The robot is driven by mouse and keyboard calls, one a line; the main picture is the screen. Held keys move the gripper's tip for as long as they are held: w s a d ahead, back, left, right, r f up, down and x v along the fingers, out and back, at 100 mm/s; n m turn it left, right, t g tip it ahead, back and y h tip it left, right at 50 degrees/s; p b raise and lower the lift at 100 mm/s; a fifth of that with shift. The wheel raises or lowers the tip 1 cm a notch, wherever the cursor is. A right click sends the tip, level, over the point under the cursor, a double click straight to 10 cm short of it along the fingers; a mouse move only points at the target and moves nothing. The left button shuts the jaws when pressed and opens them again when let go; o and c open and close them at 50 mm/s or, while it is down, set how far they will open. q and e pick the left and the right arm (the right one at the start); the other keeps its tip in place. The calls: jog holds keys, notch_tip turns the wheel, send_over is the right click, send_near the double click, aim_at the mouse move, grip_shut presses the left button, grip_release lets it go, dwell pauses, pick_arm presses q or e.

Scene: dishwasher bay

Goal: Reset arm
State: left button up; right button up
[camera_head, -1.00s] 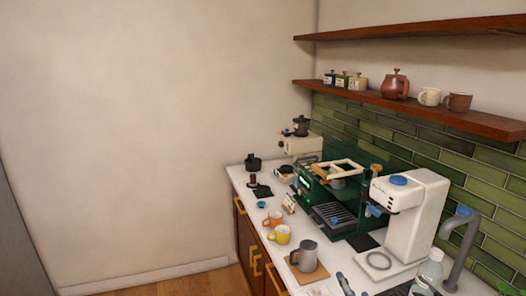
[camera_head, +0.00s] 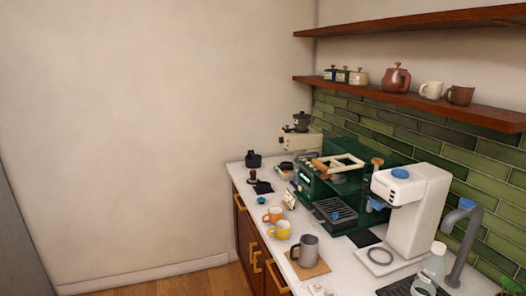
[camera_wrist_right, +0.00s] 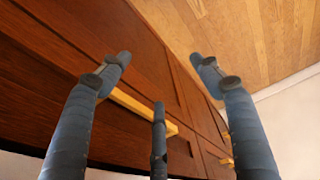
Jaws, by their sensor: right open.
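My right gripper (camera_wrist_right: 160,75) shows in the right wrist view. Its dark blue fingers are spread apart with nothing between them. Behind them are the dark wooden cabinet front (camera_wrist_right: 55,75) with a yellow bar handle (camera_wrist_right: 140,112) and the wooden floor (camera_wrist_right: 255,35). The picture does not show clearly whether a finger touches the handle. Neither gripper shows in the head view.
The white counter (camera_head: 335,268) holds a green espresso machine (camera_head: 312,188), a white machine (camera_head: 415,210), a grey pitcher (camera_head: 306,250), a yellow mug (camera_head: 282,230), an orange mug (camera_head: 272,214) and a clear bottle (camera_head: 430,268). Shelves (camera_head: 410,100) hang above. Floor left of the cabinets looks clear.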

jog(key=s+f+g+b, duration=0.15)
jog(key=s+f, duration=0.25)
jog(key=f, duration=0.9)
jog(key=s+f+b, duration=0.3)
jog(key=f, duration=1)
jog(key=s+d+f+b, duration=0.3)
jog(key=s+f, duration=1)
jog(key=shift+s+d+f, duration=0.15)
jog(key=shift+s+d, duration=0.05)
jog(key=shift+s, duration=0.2)
jog(key=shift+o, duration=0.6)
jog(key=shift+g, duration=0.25)
jog(key=shift+s+d+n, duration=0.1)
jog(key=shift+s+n, duration=0.05)
jog(key=shift+n, duration=0.15)
